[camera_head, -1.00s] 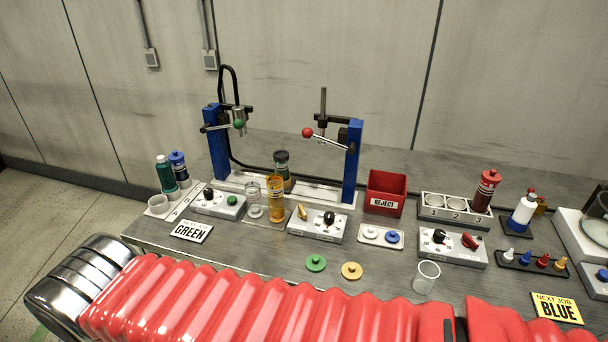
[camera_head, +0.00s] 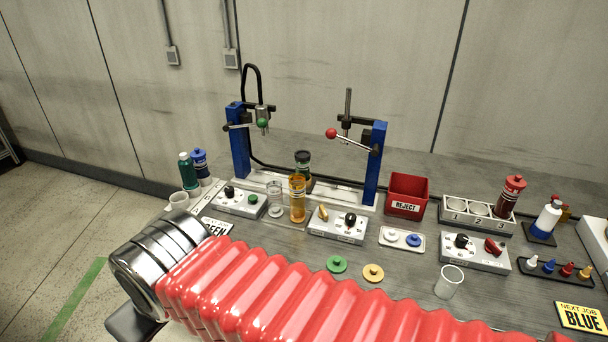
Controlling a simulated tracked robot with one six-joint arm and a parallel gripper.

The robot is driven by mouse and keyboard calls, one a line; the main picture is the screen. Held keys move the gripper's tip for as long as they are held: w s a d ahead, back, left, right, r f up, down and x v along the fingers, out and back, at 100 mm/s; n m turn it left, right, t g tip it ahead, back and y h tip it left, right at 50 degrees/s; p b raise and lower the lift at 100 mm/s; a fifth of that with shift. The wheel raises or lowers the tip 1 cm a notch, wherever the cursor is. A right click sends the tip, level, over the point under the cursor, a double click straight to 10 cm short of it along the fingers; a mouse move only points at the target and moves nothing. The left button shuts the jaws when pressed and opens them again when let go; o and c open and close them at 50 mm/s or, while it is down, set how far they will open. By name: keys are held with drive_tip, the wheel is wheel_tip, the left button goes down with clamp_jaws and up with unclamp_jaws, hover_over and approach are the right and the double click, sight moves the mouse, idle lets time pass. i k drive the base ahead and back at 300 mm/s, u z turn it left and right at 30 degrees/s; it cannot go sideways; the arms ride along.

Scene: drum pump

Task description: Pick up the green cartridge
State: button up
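My arm, in a red ribbed sleeve with a chrome end, crosses the lower part of the view, in front of and below the green cartridge. My gripper's fingers do not show, so what they hold is hidden.
A blue-posted press frame (camera_head: 376,160) stands at the middle back, with an amber cylinder (camera_head: 297,200) before it. A red reject bin (camera_head: 407,196) and a numbered rack holding a red cartridge (camera_head: 510,197) are to the right. Floor is clear at left.

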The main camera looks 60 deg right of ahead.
sight(303, 157)
drive_tip(key=u, duration=0.05)
drive_tip(key=i, duration=1)
drive_tip(key=z, duration=0.05)
